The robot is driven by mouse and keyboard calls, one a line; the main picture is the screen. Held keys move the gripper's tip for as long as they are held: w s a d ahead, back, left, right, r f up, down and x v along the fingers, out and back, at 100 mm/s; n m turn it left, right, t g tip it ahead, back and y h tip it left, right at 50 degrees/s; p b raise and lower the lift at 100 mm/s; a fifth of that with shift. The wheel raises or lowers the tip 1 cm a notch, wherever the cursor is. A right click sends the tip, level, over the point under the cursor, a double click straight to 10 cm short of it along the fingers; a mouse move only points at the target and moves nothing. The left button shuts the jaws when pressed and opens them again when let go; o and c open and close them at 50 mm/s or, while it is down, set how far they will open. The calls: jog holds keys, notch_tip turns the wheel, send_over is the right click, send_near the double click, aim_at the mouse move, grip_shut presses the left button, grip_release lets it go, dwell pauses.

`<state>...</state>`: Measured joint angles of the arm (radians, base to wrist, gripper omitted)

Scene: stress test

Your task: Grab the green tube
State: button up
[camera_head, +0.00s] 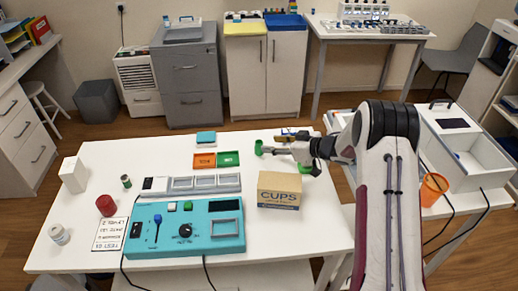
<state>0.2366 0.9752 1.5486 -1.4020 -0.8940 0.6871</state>
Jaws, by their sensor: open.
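A small green round thing (259,147), perhaps the tube, is at the back of the white table, just left of my gripper's tip. My gripper (278,147) is open and reaches in from the right, low over the table behind the cardboard box. It is too small to tell whether it touches the green thing. Another green piece (313,170) shows just below my wrist, partly hidden by it. A small dark green cylinder (126,181) stands upright at the left of the table, far from my gripper.
A cardboard box (279,191) marked CUPS stands in front of my gripper. Orange (204,161) and green (229,158) trays lie left of it. A teal control panel (185,229) fills the front.

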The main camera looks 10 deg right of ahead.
aim_at(262, 144)
jog(key=shift+x, duration=1)
jog(key=shift+a, duration=0.1)
jog(key=shift+x, duration=2.55)
jog(key=shift+s+a+r, duration=0.1)
jog(key=shift+a, duration=0.05)
jog(key=c, duration=1)
